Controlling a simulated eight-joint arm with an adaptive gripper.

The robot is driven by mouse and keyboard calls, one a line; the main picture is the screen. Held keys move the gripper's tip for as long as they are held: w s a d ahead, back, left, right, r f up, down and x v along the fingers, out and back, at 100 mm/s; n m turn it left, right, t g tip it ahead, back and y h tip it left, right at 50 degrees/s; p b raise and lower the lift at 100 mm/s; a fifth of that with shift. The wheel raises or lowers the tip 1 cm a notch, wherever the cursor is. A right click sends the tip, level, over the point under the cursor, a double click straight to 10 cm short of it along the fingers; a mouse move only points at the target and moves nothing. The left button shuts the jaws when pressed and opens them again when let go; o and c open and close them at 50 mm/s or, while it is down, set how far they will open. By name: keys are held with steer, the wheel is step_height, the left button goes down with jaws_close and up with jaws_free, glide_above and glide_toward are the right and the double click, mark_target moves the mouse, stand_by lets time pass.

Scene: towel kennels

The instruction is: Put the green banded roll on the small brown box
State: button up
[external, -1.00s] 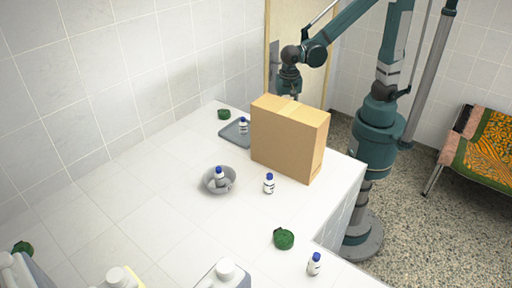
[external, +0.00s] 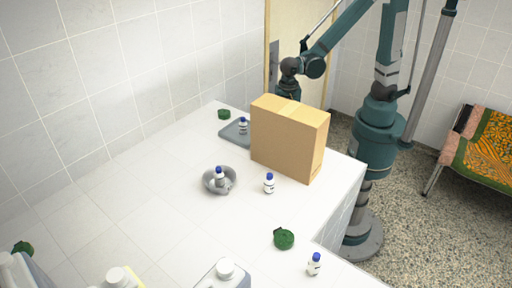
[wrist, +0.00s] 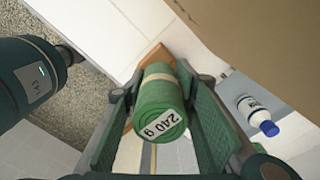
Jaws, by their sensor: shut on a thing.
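The green roll (wrist: 158,112) with a pale band and a white label reading "240 g" is between the two fingers of my gripper (wrist: 164,92) in the wrist view. The fingers are shut on it. A small brown box (wrist: 149,58) shows partly just beyond the roll's far end, beside the counter edge; the roll hides the rest, and I cannot tell whether they touch. In the external view my gripper, the roll and the small box are hidden behind the large cardboard box.
The large cardboard box (external: 283,145) stands close by on the white counter (external: 150,190). A grey tray (external: 229,138) with a blue-capped bottle (wrist: 257,115) lies near it. A grey bowl (external: 209,186), more bottles and dark green objects (external: 284,239) stand farther along.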

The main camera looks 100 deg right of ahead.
steer(key=shift+f, duration=0.45)
steer(key=shift+f, duration=0.15)
steer(key=o, duration=1)
steer(key=shift+r, duration=0.2)
steer(key=shift+r, duration=5.95)
